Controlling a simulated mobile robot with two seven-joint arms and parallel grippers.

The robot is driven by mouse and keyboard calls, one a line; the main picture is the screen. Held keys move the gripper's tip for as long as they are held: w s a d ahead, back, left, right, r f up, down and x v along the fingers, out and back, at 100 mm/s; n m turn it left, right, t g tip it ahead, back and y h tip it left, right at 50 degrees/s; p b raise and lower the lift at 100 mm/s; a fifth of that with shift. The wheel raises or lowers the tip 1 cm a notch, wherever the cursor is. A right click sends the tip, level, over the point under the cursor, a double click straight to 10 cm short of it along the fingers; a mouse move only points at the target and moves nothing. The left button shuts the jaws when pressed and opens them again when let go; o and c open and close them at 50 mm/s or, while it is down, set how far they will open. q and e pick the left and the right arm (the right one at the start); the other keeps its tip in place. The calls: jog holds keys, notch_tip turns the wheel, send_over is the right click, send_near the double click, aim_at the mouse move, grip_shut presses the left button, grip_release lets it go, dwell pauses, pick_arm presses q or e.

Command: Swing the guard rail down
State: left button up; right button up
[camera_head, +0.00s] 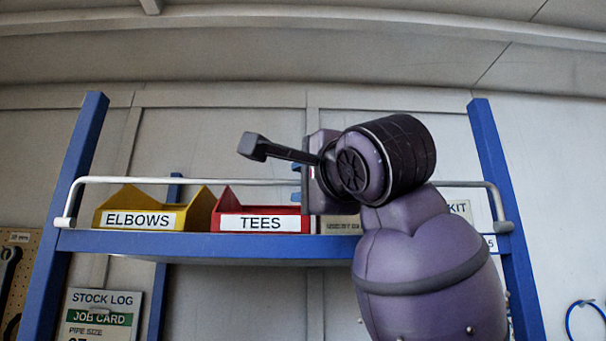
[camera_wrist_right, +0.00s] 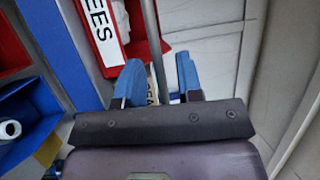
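The guard rail (camera_head: 230,182) is a thin pale bar running across the front of the blue shelf, raised above the shelf edge in front of the bins. Its bent ends meet pivots at the left (camera_head: 65,222) and right (camera_head: 503,226). My right gripper (camera_head: 297,182) is at the rail, right of its middle. In the right wrist view, the blue fingers of the gripper (camera_wrist_right: 158,82) are open, and the rail (camera_wrist_right: 151,30) runs in between them with gaps visible. Whether either finger touches it, I cannot tell. My right forearm hides part of the rail. My left gripper is not in view.
On the shelf (camera_head: 200,243) stand a yellow ELBOWS bin (camera_head: 192,207), a red TEES bin (camera_head: 232,203) and a partly hidden beige bin (camera_head: 340,224). Blue posts (camera_head: 83,150) flank it. A stock log sign (camera_head: 100,312) hangs below left.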

jog(key=shift+w+a+r, duration=0.1)
jog(key=shift+w+a, duration=0.15)
jog(key=shift+w, duration=0.3)
grip_shut()
